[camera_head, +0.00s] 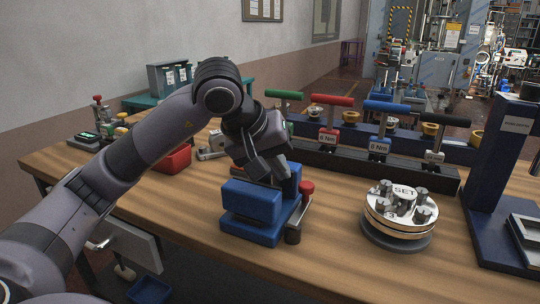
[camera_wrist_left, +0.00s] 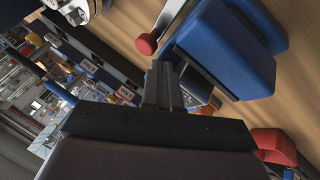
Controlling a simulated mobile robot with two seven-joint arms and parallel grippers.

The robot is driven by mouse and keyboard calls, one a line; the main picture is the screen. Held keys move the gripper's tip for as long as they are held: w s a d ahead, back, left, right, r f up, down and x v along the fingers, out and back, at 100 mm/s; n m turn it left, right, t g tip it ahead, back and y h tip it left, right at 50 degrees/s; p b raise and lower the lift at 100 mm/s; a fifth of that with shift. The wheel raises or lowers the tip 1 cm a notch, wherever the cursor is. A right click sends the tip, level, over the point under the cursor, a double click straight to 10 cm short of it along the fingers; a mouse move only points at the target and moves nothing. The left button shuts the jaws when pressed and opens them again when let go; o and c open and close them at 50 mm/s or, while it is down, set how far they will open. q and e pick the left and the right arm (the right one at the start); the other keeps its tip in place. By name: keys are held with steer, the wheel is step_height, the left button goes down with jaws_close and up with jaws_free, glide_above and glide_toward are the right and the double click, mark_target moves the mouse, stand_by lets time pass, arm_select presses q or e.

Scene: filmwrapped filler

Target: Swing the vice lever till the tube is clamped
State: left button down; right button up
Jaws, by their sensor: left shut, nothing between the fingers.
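The blue vice (camera_head: 252,202) stands on the wooden bench, with two blocky jaws on a blue base. Its grey metal lever (camera_head: 301,213) lies along the right side, with a red knob (camera_head: 307,187) at the far end and a dark round pivot at the near end. The wrist view shows the vice (camera_wrist_left: 225,48), lever and red knob (camera_wrist_left: 146,44) too. My left gripper (camera_head: 269,176) is shut and empty, just above the vice jaws and left of the knob, apart from it. Its closed fingers show in the wrist view (camera_wrist_left: 163,84). I cannot make out the tube. My right gripper is out of view.
A round SET fixture (camera_head: 398,208) stands right of the vice. Behind is a black rack (camera_head: 360,164) of T-handled torque drivers. A dark blue stand (camera_head: 497,165) is at the right edge and a red bin (camera_head: 174,160) at the left. The bench front is clear.

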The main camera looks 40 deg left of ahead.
mark_target(301, 203)
arm_select(q)
steer(key=shift+x, duration=1.85)
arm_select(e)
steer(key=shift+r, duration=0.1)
arm_select(q)
steer(key=shift+d+m, duration=0.1)
steer(key=shift+m, duration=0.3)
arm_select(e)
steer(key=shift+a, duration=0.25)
arm_select(q)
steer(key=shift+w+h, duration=0.1)
steer(key=shift+h, duration=0.3)
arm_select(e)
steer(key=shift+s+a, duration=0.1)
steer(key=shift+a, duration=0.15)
